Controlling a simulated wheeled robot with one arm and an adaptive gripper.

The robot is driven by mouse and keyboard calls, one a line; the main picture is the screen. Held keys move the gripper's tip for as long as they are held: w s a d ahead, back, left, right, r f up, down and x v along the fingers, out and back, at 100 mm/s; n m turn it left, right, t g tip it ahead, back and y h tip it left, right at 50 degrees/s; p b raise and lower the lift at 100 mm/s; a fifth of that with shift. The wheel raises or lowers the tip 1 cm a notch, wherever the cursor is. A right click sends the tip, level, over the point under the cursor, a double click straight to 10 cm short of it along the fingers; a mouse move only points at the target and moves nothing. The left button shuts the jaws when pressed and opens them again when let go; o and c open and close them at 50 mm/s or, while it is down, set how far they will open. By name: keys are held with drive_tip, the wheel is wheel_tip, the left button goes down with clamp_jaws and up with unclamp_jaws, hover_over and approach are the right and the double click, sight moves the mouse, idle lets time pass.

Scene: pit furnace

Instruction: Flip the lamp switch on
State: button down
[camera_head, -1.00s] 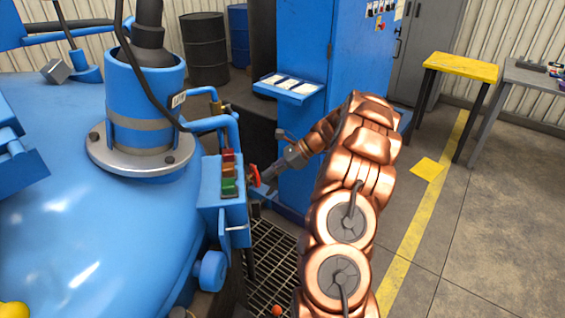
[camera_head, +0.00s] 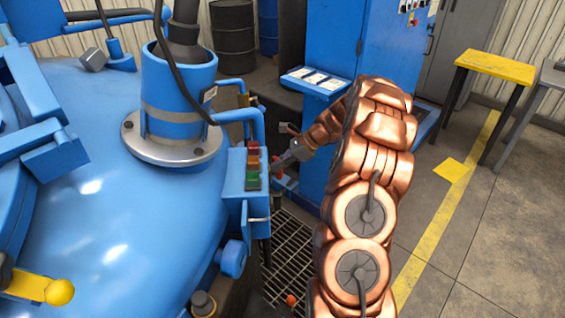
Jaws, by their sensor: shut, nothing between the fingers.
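A blue control box (camera_head: 235,186) stands on the right side of the big blue furnace (camera_head: 110,240). Its top carries red, orange and green buttons or lamps (camera_head: 253,168). A small red part (camera_head: 277,172) shows just right of the box; it may be the lamp switch, but I cannot tell for sure. My gripper (camera_head: 281,162) is shut and empty, right of the box and close to the red part. I cannot tell whether they touch. The fingertips are small and partly hard to make out.
A blue cabinet (camera_head: 375,50) with a blue document tray (camera_head: 312,84) stands behind my arm. A floor grating (camera_head: 288,250) lies below the box. A yellow-topped table (camera_head: 492,65) stands right. The floor at right is clear.

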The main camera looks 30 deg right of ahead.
drive_tip(key=shift+a+r, duration=0.1)
drive_tip(key=shift+r, duration=0.1)
drive_tip(key=shift+r+p, duration=0.4)
drive_tip(key=shift+r, duration=0.25)
drive_tip(key=b+v, duration=0.1)
drive_tip(key=v, duration=1.2)
drive_tip(key=shift+d+f+b, duration=0.3)
drive_tip(key=shift+d+b, duration=0.05)
drive_tip(key=shift+b, duration=0.05)
drive_tip(key=shift+s, duration=0.1)
